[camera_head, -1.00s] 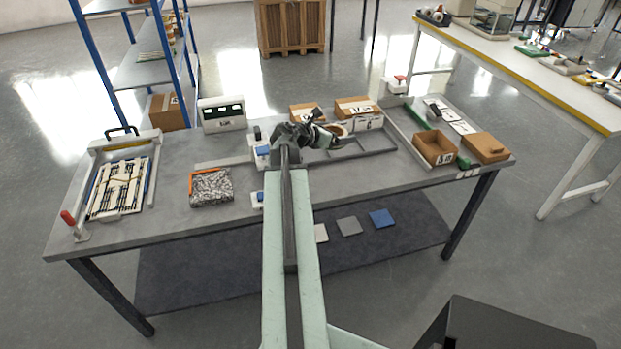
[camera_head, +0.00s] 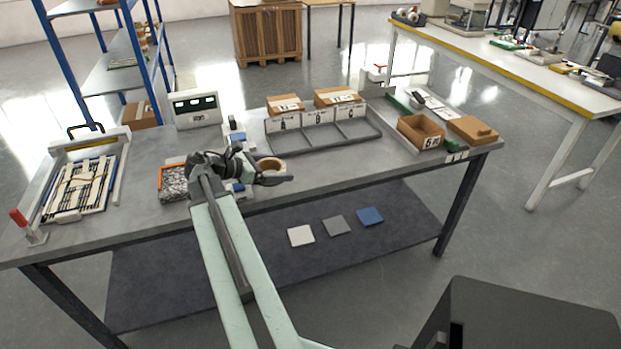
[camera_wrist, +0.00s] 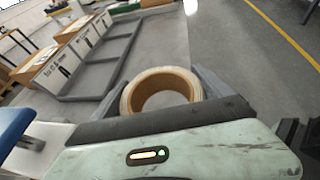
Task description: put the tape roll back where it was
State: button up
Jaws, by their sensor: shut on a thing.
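The tape roll (camera_head: 271,166) is a tan ring with a pale outer face. My gripper (camera_head: 268,176) is shut on it, over the front part of the grey table (camera_head: 340,183). The wrist view shows the roll (camera_wrist: 160,77) between the two dark fingers. I cannot tell whether the roll touches the table. A grey tray with three compartments (camera_head: 325,145) stands behind and to the right, with white labels along its back; its compartments look empty.
Behind the tray stand two cardboard boxes (camera_head: 284,103). An open cardboard bin (camera_head: 420,132) is at the right. An orange-edged tray of grey mesh (camera_head: 172,183) lies left of my gripper. A frame with rods (camera_head: 85,185) is at the far left. Bare table lies before the tray.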

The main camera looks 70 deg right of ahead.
jog(key=b, duration=0.1)
send_over(317, 168)
jog(key=shift+a+f, duration=0.1)
jog(key=shift+f, duration=0.6)
notch_tip(317, 168, down, 4)
jog(key=b, duration=0.4)
jog(key=shift+r, duration=0.25)
jog(key=shift+f, duration=0.25)
jog(key=o, duration=1.3)
jog(key=shift+r, duration=0.3)
jog(key=p+v, duration=0.4)
jog(key=v, duration=0.7)
jog(key=shift+w+a+r+p, duration=0.15)
jog(key=shift+r+p, duration=0.05)
jog(key=shift+p, duration=0.15)
jog(key=shift+w+a, duration=0.25)
